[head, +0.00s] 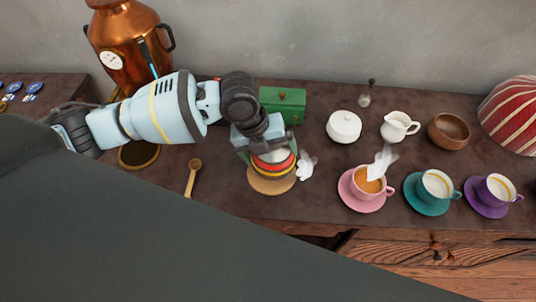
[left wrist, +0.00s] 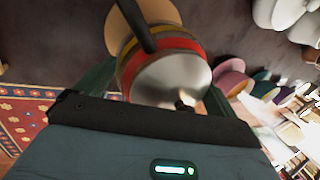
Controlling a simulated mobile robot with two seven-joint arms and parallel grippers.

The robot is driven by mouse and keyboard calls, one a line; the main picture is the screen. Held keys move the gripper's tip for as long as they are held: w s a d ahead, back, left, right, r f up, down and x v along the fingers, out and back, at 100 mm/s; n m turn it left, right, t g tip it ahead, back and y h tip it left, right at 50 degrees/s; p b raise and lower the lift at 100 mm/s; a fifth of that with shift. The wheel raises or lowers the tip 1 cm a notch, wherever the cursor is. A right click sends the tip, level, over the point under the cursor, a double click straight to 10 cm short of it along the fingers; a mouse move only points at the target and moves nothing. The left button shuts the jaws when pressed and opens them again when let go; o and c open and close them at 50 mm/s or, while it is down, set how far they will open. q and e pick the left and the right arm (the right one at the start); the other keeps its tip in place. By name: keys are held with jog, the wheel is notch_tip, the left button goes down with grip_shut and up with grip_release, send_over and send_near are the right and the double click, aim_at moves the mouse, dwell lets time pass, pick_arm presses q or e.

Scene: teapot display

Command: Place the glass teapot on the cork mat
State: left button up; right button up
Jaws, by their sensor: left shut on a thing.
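The teapot (head: 272,168) has a silvery dome lid and red and yellow bands; I see no clear glass on it. My left gripper (head: 265,150) reaches down over it from above and is shut on it. In the left wrist view the teapot (left wrist: 170,72) lies between the fingers, with a dark bar across it. The tan round cork mat (head: 271,188) is directly under the teapot in the head view, and its edge shows in the left wrist view (left wrist: 121,32). I cannot tell whether the teapot touches it. My right gripper is not in view.
A green box (head: 283,103) stands just behind the gripper. A pink cup (head: 368,184), teal cup (head: 436,186) and purple cup (head: 495,189) sit to the right. A white lidded pot (head: 343,126) is behind them. A wooden spoon (head: 192,176) lies left; a copper urn (head: 125,45) stands behind.

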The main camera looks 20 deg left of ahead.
pick_arm(q)
jog(key=shift+w+a, duration=0.25)
jog(key=shift+w, duration=0.15)
jog(key=shift+f, duration=1.7)
jog(key=shift+f, duration=0.2)
jog(key=o, duration=1.2)
jog(key=shift+c, duration=0.2)
jog(key=shift+r, duration=0.1)
